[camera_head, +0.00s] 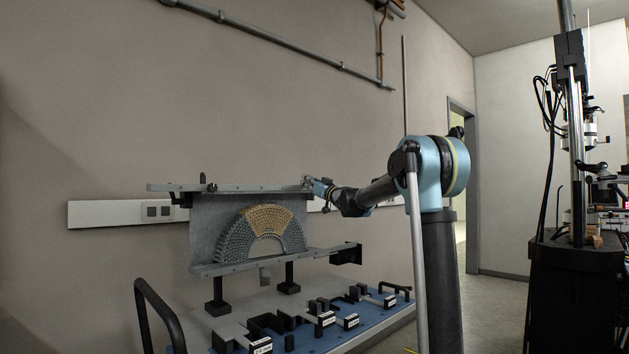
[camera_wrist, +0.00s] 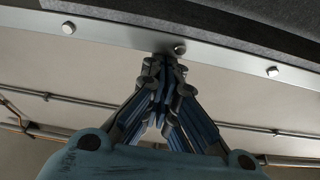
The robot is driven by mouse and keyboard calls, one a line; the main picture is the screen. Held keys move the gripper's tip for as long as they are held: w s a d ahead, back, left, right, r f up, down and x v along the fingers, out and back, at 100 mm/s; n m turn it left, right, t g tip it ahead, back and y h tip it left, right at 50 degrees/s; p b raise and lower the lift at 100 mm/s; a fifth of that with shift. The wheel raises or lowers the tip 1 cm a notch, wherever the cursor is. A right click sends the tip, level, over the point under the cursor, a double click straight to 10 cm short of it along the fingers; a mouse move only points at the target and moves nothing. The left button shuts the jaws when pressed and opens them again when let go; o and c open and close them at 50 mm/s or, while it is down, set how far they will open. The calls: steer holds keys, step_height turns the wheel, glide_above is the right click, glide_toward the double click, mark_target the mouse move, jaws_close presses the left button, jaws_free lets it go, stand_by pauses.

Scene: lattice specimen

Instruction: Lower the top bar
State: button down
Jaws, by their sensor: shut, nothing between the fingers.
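The top bar (camera_head: 240,188) is a long grey metal bar across the top of a grey back plate (camera_head: 208,222). A fan-shaped lattice specimen (camera_head: 262,230), grey with a tan middle section, stands below it on a lower bar (camera_head: 270,262). There is a gap between the top bar and the lattice. My gripper (camera_head: 308,183) is at the right end of the top bar. In the wrist view, my gripper (camera_wrist: 168,62) is shut and its fingertips are at the edge of the bolted metal bar (camera_wrist: 110,36), by a bolt head. Whether they touch it is unclear.
The rig stands on posts above a blue-edged cart (camera_head: 330,322) with several labelled black fixtures. A black cart handle (camera_head: 158,312) rises at the left. A wall rail (camera_head: 120,212) runs behind the rig. A tall black instrument stand (camera_head: 575,250) is at the right.

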steer(key=shift+f, duration=0.25)
steer(key=shift+r, duration=0.1)
steer(key=s+d, duration=0.6)
steer(key=d, duration=0.1)
steer(key=shift+r, duration=0.25)
stand_by(0.5)
steer(key=shift+s, duration=0.1)
stand_by(0.3)
stand_by(0.5)
